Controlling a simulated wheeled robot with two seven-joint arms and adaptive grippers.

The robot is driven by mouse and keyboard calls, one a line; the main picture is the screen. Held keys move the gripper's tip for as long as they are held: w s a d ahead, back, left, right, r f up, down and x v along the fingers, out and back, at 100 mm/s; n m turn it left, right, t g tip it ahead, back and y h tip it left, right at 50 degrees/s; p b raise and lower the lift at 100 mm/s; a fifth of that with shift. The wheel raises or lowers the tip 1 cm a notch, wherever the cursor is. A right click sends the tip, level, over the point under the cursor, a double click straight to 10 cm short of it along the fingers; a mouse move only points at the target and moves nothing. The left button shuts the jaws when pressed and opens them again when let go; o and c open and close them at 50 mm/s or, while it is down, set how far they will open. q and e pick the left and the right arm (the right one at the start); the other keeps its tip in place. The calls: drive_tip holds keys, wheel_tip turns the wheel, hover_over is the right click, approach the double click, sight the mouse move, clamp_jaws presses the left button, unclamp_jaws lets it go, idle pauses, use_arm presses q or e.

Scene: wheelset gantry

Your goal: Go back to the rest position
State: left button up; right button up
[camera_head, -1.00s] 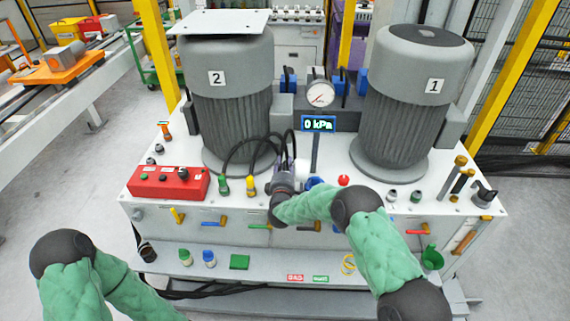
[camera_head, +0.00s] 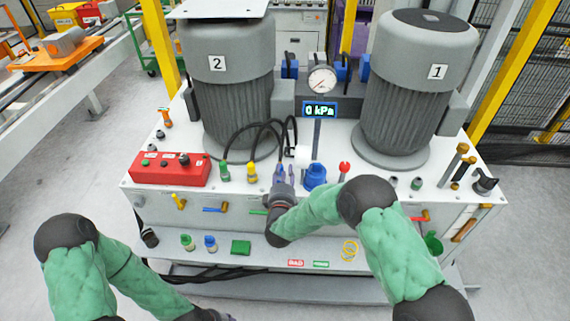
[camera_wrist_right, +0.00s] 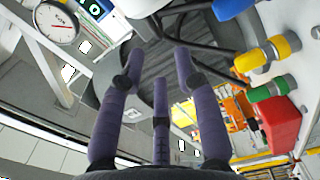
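My right gripper (camera_head: 285,174) is above the front of the bench top, near the middle, with its purple fingers pointing away from me. In the right wrist view its fingers (camera_wrist_right: 156,72) are spread apart with nothing between them. A blue knob (camera_head: 316,176) and a white cylinder (camera_head: 302,155) stand just to its right. Yellow and green hose connectors stand to its left. My left arm comes in at the lower left, bent low in front of the bench. Its gripper is cut off by the bottom edge of the head view.
Two grey motors, number 2 (camera_head: 232,95) and number 1 (camera_head: 411,90), stand on the bench. A gauge (camera_head: 321,80) and a 0 kPa display (camera_head: 320,110) are between them. A red control box (camera_head: 170,169) is at the left. Small parts lie on the front ledge (camera_head: 270,256). Floor at left is clear.

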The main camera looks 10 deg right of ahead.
drive_tip(key=shift+s+a, duration=0.1)
drive_tip(key=shift+s, duration=0.35)
drive_tip(key=s+a+f+m+g+y, duration=0.25)
drive_tip(key=s+f+m+g, duration=0.2)
drive_tip(key=f, duration=0.55)
drive_tip(key=s+a+f+m+g+y, duration=0.1)
drive_tip(key=s+f+m+g+y, duration=0.2)
drive_tip(key=s+f, duration=0.5)
drive_tip(key=s+a+f+m+g+y, duration=0.1)
drive_tip(key=s+f+m+g, duration=0.3)
drive_tip(key=s, duration=0.7)
drive_tip(key=s+a+f+m+g+y, duration=0.2)
drive_tip(key=s+f+m+g, duration=0.2)
drive_tip(key=s, duration=0.7)
wheel_tip(320, 180, down, 2)
drive_tip(key=shift+f+m+g+y, duration=0.1)
drive_tip(key=shift+m+g+y, duration=0.25)
drive_tip(key=shift+g, duration=0.3)
